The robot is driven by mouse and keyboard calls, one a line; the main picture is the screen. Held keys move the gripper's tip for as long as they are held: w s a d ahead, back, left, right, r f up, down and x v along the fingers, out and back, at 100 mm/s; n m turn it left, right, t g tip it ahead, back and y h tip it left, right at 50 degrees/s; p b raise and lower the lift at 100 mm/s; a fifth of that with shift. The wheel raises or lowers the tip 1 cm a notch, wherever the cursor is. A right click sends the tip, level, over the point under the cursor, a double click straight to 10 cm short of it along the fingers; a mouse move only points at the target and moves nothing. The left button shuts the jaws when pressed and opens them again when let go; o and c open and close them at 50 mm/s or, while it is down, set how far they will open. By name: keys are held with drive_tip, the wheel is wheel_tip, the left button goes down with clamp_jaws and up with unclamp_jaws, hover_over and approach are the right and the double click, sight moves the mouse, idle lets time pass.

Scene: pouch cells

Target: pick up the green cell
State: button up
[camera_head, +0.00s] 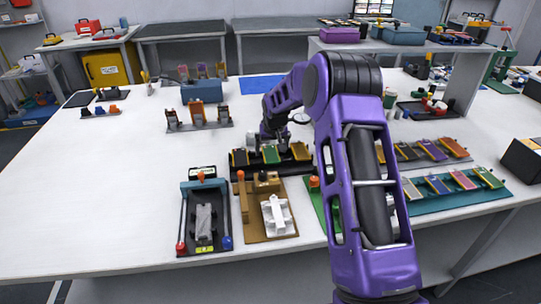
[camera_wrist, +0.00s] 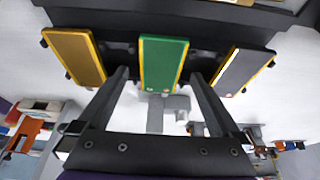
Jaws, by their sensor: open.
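The green cell (camera_wrist: 163,62) has yellow edges and sits in the middle of a black rack (camera_wrist: 118,43). A gold-yellow cell (camera_wrist: 75,57) is to its left and a dark grey cell (camera_wrist: 243,69) to its right in the wrist view. The green cell also shows small in the head view (camera_head: 271,154), on the black rack in front of my arm. My gripper (camera_wrist: 158,76) is open and empty. Its fingers appear on either side of the green cell, in the gaps towards the neighbouring cells. I cannot tell how deep the fingertips reach.
A wooden fixture (camera_head: 268,232) and a grey-blue fixture (camera_head: 185,226) stand in front of the rack. More cell racks (camera_head: 440,206) lie to the right, partly behind my arm. The white table (camera_head: 110,190) is clear at the left.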

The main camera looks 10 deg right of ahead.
drive_tip(key=shift+w+f, duration=0.1)
drive_tip(key=shift+f, duration=0.2)
drive_tip(key=c, duration=1.3)
drive_tip(key=shift+r, duration=0.15)
